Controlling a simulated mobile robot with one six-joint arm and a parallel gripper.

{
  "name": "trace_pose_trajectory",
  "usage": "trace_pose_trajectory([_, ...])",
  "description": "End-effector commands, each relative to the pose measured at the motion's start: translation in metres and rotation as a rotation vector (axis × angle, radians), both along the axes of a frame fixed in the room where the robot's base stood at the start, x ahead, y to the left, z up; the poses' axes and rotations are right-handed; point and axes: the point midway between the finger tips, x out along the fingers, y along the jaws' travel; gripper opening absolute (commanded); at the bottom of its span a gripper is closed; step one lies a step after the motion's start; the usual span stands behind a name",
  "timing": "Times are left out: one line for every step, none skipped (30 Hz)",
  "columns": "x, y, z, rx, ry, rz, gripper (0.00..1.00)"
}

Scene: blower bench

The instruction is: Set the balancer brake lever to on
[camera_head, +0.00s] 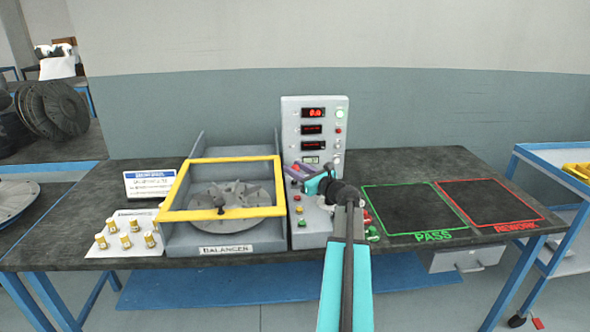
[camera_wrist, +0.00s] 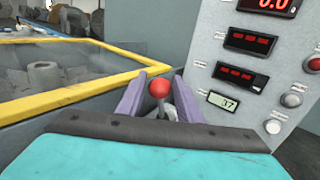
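The brake lever (camera_wrist: 159,89) shows in the wrist view as a red ball knob on a short metal stem, beside the yellow-framed balancer. My gripper (camera_wrist: 160,95) has its two purple fingers on either side of the knob, spread apart, with narrow gaps seeming to show beside it. The stem's lower part is hidden behind my gripper. In the head view my gripper (camera_head: 297,173) is in front of the control panel (camera_head: 289,133), at the balancer's right edge. The lever cannot be made out there. The balancer (camera_head: 272,232) has a yellow guard frame (camera_head: 183,186) over a finned rotor (camera_head: 235,200).
The upright panel carries red displays, a small LCD (camera_wrist: 224,102) and buttons close to my gripper's right. A plate of brass pegs (camera_head: 125,240) lies left of the balancer. The green PASS square (camera_head: 400,208) and red REWORK square (camera_head: 488,205) are empty.

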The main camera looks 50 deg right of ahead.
Motion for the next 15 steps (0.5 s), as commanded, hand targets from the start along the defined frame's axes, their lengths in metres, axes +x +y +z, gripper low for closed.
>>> trace_pose_trajectory([0.0005,0.0001,-0.0001,0.000,0.000,0.000,0.33])
trace_pose_trajectory([0.0006,0.0001,-0.0001,0.000,0.000,0.000,0.33])
trace_pose_trajectory([0.0005,0.0002,-0.0001,0.000,0.000,0.000,0.33])
trace_pose_trajectory([0.0005,0.0003,-0.0002,0.000,0.000,0.000,0.33])
trace_pose_trajectory([0.0005,0.0003,-0.0002,0.000,0.000,0.000,0.33])
trace_pose_trajectory([0.0005,0.0003,-0.0002,0.000,0.000,0.000,0.33])
trace_pose_trajectory([0.0004,0.0004,-0.0002,0.000,0.000,0.000,0.33])
trace_pose_trajectory([0.0005,0.0004,-0.0002,0.000,0.000,0.000,0.29])
trace_pose_trajectory([0.0005,0.0004,-0.0002,0.000,0.000,0.000,0.23])
trace_pose_trajectory([0.0005,0.0005,-0.0001,0.000,0.000,0.000,0.17])
trace_pose_trajectory([0.0005,0.0005,-0.0001,0.000,0.000,0.000,0.12])
trace_pose_trajectory([0.0005,0.0005,-0.0001,0.000,0.000,0.000,0.06])
trace_pose_trajectory([0.0005,0.0005,-0.0001,0.000,0.000,0.000,0.01])
trace_pose_trajectory([0.0005,0.0006,-0.0001,0.000,0.000,0.001,0.00])
trace_pose_trajectory([0.0005,0.0006,-0.0001,0.000,0.000,0.001,0.00])
